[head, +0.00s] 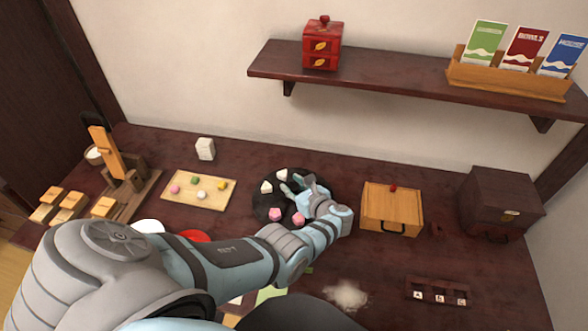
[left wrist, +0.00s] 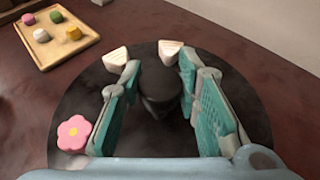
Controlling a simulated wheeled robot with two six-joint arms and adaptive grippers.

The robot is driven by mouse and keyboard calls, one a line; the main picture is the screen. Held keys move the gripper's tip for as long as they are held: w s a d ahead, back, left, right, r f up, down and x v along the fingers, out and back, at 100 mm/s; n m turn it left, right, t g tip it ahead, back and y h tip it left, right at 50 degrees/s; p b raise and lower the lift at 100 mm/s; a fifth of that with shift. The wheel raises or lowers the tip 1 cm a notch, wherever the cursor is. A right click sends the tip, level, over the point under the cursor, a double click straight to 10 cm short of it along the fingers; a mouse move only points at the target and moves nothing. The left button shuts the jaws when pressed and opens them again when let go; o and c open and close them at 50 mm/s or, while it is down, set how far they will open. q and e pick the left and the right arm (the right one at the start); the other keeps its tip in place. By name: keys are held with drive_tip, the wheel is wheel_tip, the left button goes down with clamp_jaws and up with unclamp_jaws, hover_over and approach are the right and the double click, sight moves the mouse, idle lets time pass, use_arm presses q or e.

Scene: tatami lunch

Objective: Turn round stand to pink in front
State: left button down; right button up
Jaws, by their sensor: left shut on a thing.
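The round stand (head: 259,203) is a flat black disc on the dark table, and it fills much of the left wrist view (left wrist: 245,95). Two white wedge-shaped pieces (head: 266,187) sit on its far side; they also show in the left wrist view (left wrist: 116,58). Two pink pieces (head: 275,214) sit on its near side, one at front left and one nearer the middle. In the left wrist view one pink flower-shaped piece (left wrist: 73,132) shows at left. My left gripper (head: 293,187) is over the disc, shut on its dark central knob (left wrist: 160,88). My right gripper is out of view.
A wooden tray (head: 195,203) with coloured sweets lies left of the stand. A wooden box (head: 391,211) with a red knob stands to the right. A white block (head: 205,149) stands behind. A shelf (head: 400,83) overhangs the back of the table.

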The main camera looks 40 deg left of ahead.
use_arm(q)
drive_tip(key=shift+w+r, duration=0.15)
drive_tip(key=shift+r, duration=0.1)
drive_tip(key=c, duration=1.4)
unclamp_jaws()
drive_tip(key=shift+o, duration=1.1)
drive_tip(key=shift+f, duration=0.2)
drive_tip(key=v, duration=0.7)
drive_tip(key=shift+d+r, duration=0.15)
drive_tip(key=shift+d, duration=0.15)
drive_tip(key=shift+a, duration=0.1)
